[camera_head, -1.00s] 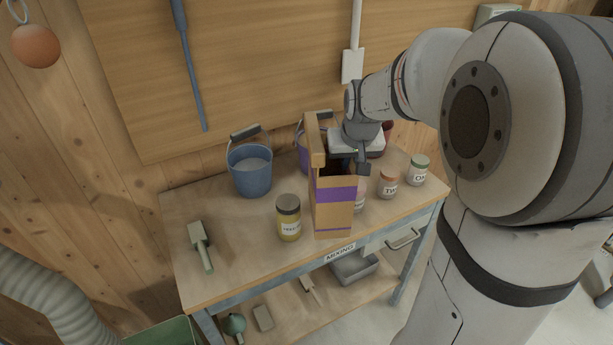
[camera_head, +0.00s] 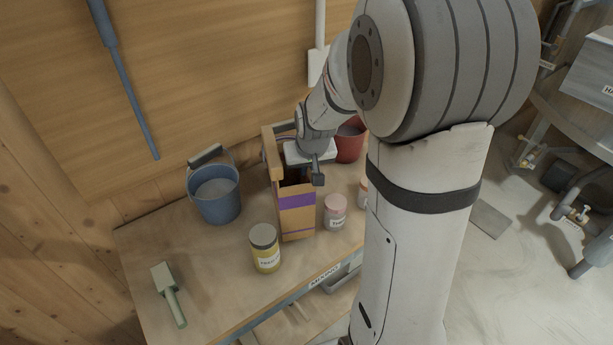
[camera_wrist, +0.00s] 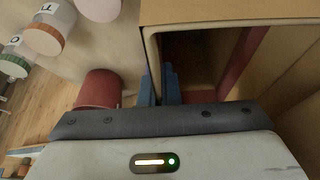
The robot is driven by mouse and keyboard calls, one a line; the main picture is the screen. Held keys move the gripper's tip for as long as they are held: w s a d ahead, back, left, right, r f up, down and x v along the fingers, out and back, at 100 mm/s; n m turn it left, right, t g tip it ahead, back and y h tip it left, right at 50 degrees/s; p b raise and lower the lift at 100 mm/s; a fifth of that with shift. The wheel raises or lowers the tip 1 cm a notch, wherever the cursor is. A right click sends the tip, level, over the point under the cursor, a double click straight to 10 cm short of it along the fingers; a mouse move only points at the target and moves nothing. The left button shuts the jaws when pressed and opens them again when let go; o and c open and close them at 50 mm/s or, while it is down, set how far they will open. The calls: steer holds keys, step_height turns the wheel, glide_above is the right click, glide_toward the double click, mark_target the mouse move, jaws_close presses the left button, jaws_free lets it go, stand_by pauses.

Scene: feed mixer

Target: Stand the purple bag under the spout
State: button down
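The purple bag (camera_head: 297,215) is a tan, open-topped bag with a purple band. It stands upright at the mixing bench; whether its base touches the top I cannot tell. My gripper (camera_head: 318,172) is at its right-hand rim. In the wrist view, my gripper's blue fingers (camera_wrist: 160,88) sit close together on either side of one wall of the bag (camera_wrist: 210,14), one inside and one outside, and look shut on it. The inside of the bag is dark. The spout cannot be made out; grey machinery (camera_head: 590,75) with pipes shows at the far right.
My arm hides the bench's right end. Open floor (camera_head: 510,265) lies to the right.

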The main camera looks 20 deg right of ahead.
mark_target(306, 177)
steer(key=shift+s+f, duration=0.1)
steer(key=shift+f, duration=1.45)
steer(key=shift+f, duration=0.2)
steer(key=c, duration=1.6)
jaws_free()
steer(key=shift+c, duration=0.2)
steer(key=shift+r, duration=0.15)
